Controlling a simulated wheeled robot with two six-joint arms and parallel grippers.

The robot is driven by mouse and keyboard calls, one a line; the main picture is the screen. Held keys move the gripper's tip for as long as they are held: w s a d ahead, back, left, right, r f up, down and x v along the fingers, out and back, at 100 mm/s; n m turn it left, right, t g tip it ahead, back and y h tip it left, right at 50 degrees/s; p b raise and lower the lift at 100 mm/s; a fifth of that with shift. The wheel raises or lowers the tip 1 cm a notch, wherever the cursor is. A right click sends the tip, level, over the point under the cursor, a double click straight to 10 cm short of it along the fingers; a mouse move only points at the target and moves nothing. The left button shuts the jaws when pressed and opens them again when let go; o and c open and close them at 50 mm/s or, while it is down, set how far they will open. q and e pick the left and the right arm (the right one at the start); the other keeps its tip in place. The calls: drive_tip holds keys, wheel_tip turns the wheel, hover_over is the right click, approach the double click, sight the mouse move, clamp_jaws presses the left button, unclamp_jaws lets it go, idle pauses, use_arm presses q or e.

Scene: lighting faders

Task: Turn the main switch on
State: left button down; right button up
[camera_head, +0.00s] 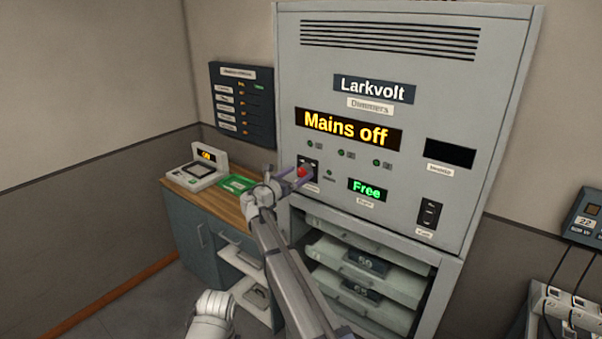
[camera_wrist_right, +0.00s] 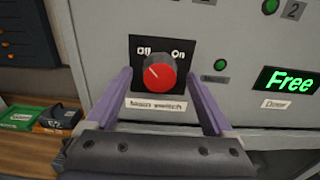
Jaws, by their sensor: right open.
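The main switch is a red rotary knob (camera_wrist_right: 160,72) on a black plate marked Off and On, with a label below. Its white pointer line points up and left, toward Off. In the head view the red knob (camera_head: 302,172) sits low on the left of the grey Larkvolt dimmer cabinet (camera_head: 400,60). The amber display (camera_head: 348,128) reads "Mains off". My right gripper (camera_head: 286,179) is open in front of the switch. In the right wrist view its purple fingers (camera_wrist_right: 158,84) stand on either side of the knob, apart from it. My left gripper is not in view.
A green "Free" display (camera_head: 367,190) and a black rocker switch (camera_head: 429,213) are to the right on the panel. Drawer-like dimmer modules (camera_head: 365,262) sit below. A wooden counter (camera_head: 207,200) with a small device (camera_head: 195,172) and green tray (camera_head: 237,184) stands left.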

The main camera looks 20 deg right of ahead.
drive_tip(key=shift+x, duration=1.05)
drive_tip(key=c, duration=1.4)
